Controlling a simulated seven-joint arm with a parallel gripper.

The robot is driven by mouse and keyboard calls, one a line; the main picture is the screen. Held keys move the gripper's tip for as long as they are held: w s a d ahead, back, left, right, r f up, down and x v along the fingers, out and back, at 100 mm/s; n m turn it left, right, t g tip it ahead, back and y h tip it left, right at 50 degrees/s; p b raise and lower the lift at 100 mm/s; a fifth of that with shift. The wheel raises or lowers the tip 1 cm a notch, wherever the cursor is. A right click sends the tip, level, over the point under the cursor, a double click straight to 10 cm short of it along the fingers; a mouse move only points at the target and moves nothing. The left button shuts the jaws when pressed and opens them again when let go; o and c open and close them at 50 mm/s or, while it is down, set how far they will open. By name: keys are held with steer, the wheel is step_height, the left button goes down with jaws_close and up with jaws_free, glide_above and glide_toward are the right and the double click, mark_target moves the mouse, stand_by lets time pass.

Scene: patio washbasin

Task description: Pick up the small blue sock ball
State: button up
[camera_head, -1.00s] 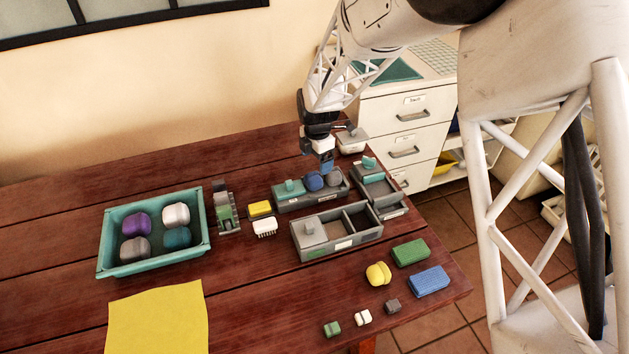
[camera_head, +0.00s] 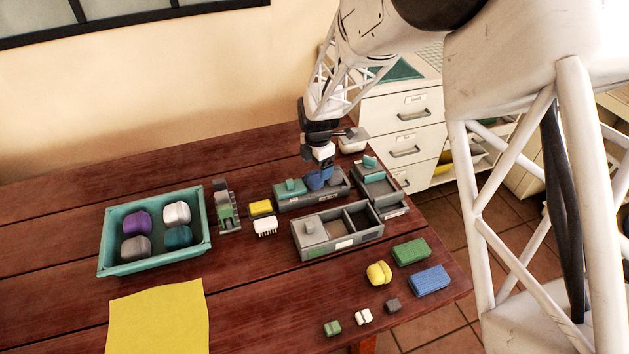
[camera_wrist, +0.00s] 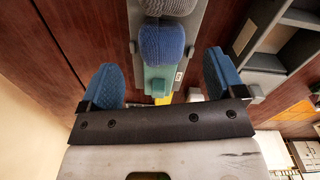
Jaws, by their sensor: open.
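The small blue sock ball (camera_wrist: 161,42) sits in a narrow grey box (camera_wrist: 192,22), with a grey sock ball (camera_wrist: 168,6) beside it. In the head view the blue ball (camera_head: 314,182) is partly covered by my gripper (camera_head: 322,175), which points down at the box (camera_head: 290,201). In the wrist view my gripper (camera_wrist: 165,82) is open. Its two blue finger pads stand wide apart, one on each side of the blue ball's line, with nothing between them touching. The ball lies slightly beyond the fingertips in that view.
A two-part grey box (camera_head: 320,252) stands in front, and another grey box (camera_head: 390,207) stands at right. A teal tray (camera_head: 105,255) with several larger balls is at left.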

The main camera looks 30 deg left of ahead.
mark_target(316, 175)
steer(key=shift+s+a+f, duration=0.1)
steer(key=shift+f, duration=2.5)
steer(key=c, duration=1)
steer(key=shift+r, duration=0.7)
step_height(316, 175, up, 2)
steer(key=shift+r, duration=0.1)
steer(key=s+d+r, duration=0.1)
steer(key=s+d, duration=0.9)
steer(key=s, duration=0.2)
steer(key=shift+s+r, duration=0.2)
steer(key=shift+s, duration=0.05)
